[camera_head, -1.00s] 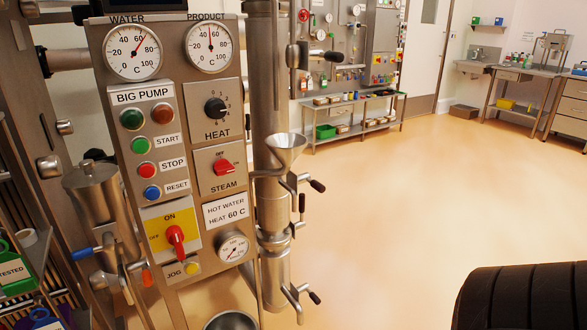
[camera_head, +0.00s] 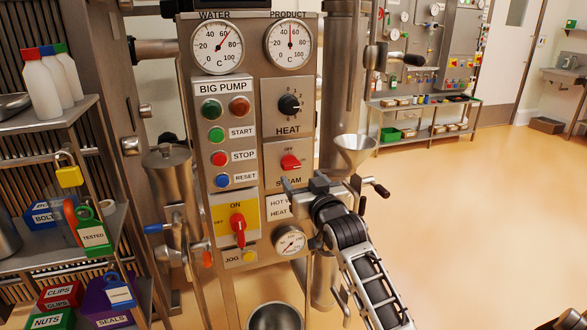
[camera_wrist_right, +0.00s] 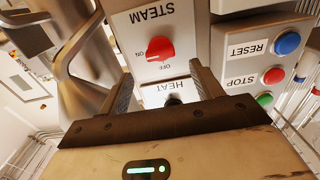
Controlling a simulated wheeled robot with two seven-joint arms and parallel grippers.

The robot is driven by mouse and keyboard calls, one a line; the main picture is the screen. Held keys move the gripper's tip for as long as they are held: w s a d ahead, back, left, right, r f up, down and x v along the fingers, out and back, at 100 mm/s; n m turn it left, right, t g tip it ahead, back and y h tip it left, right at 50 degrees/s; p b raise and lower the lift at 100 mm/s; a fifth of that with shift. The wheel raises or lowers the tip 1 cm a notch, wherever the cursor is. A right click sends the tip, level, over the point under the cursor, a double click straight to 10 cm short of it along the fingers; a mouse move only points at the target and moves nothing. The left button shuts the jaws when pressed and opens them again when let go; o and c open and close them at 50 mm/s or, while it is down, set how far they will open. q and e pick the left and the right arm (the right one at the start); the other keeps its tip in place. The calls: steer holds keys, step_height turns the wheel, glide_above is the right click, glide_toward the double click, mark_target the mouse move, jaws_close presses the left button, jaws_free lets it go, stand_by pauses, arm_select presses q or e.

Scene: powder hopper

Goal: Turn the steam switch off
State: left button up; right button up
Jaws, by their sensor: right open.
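The steam switch (camera_head: 291,162) is a red rotary knob on a grey plate above the STEAM label, which the right gripper partly covers in the head view. In the upside-down right wrist view, the red knob (camera_wrist_right: 158,48) lies beyond the fingers, with ON beside it and OFF at its top end as printed. Its handle lies roughly level, towards ON. My right gripper (camera_head: 303,186) is open and empty, just below the knob in the head view. The wrist view shows both fingers (camera_wrist_right: 162,88) spread, with a gap to the switch. My left gripper is not in view.
The HEAT dial (camera_head: 289,104) is above the switch. The pump buttons (camera_head: 216,134) and the red ON/OFF lever (camera_head: 238,228) are to the left. A metal funnel (camera_head: 355,150) and pipe handles stand close on the right. Shelves (camera_head: 55,250) fill the left; open floor lies right.

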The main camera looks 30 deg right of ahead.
mark_target(293, 168)
steer(key=x, duration=0.7)
steer(key=shift+w, duration=0.1)
steer(key=c, duration=1)
